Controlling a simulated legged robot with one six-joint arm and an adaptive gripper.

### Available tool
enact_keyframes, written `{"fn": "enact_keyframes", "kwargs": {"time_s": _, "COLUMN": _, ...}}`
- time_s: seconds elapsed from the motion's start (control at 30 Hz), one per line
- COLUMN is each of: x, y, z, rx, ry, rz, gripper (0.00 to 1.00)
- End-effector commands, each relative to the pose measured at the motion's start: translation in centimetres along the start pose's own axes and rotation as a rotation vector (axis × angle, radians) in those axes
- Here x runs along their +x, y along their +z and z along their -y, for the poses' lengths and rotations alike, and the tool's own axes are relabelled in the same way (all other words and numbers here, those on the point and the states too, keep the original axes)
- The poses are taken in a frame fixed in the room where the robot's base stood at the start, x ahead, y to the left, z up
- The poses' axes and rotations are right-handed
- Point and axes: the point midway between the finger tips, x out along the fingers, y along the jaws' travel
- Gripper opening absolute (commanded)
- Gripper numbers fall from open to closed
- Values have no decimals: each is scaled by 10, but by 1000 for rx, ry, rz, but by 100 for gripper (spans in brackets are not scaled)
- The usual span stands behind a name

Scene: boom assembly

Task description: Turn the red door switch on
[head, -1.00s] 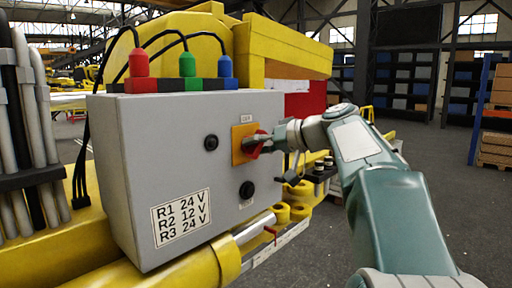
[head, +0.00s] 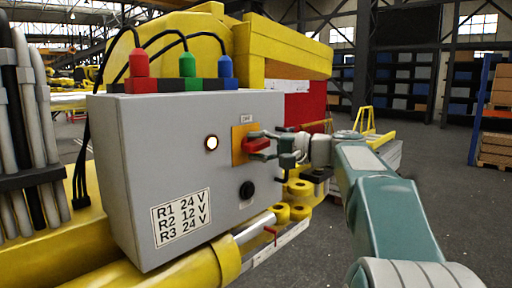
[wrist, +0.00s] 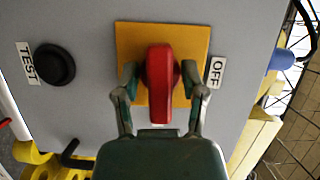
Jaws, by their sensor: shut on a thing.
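The red door switch (head: 256,145) is a red knob on an orange plate (head: 238,157) on the right part of the grey box's front. In the wrist view the red knob (wrist: 160,82) stands lengthwise between my two fingers, on its orange plate (wrist: 128,42). A label reading OFF (wrist: 216,73) sits beside the plate. My gripper (head: 265,146) is shut on the knob, one finger on each side (wrist: 162,95). In the head view the fingers partly cover the knob. A round lamp (head: 211,143) left of the plate glows white.
The grey box (head: 140,170) also has a black TEST button (wrist: 54,64) and a label with voltages (head: 181,218). Red, green and blue plugs (head: 187,64) with black cables stand on top. Yellow boom parts (head: 190,272) lie below. Open floor is at right.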

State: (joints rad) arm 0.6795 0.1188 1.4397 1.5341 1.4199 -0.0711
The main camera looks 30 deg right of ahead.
Motion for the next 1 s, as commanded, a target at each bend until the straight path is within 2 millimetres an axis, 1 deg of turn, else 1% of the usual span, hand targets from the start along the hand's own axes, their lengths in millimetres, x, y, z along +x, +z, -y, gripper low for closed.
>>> {"fn": "enact_keyframes", "kwargs": {"time_s": 0.03, "x": 0, "y": -1, "z": -4, "rx": 28, "ry": -2, "rz": 1, "gripper": 6}}
{"fn": "enact_keyframes", "kwargs": {"time_s": 0.3, "x": 0, "y": -1, "z": -5, "rx": 98, "ry": -30, "rz": 0, "gripper": 6}}
{"fn": "enact_keyframes", "kwargs": {"time_s": 0.77, "x": 0, "y": -2, "z": -6, "rx": 112, "ry": -34, "rz": -1, "gripper": 6}}
{"fn": "enact_keyframes", "kwargs": {"time_s": 0.8, "x": 0, "y": -2, "z": -6, "rx": 112, "ry": -34, "rz": -2, "gripper": 58}}
{"fn": "enact_keyframes", "kwargs": {"time_s": 0.83, "x": 0, "y": -2, "z": -6, "rx": 112, "ry": -34, "rz": -2, "gripper": 63}}
{"fn": "enact_keyframes", "kwargs": {"time_s": 1.0, "x": 0, "y": -2, "z": -5, "rx": 109, "ry": -35, "rz": -2, "gripper": 63}}
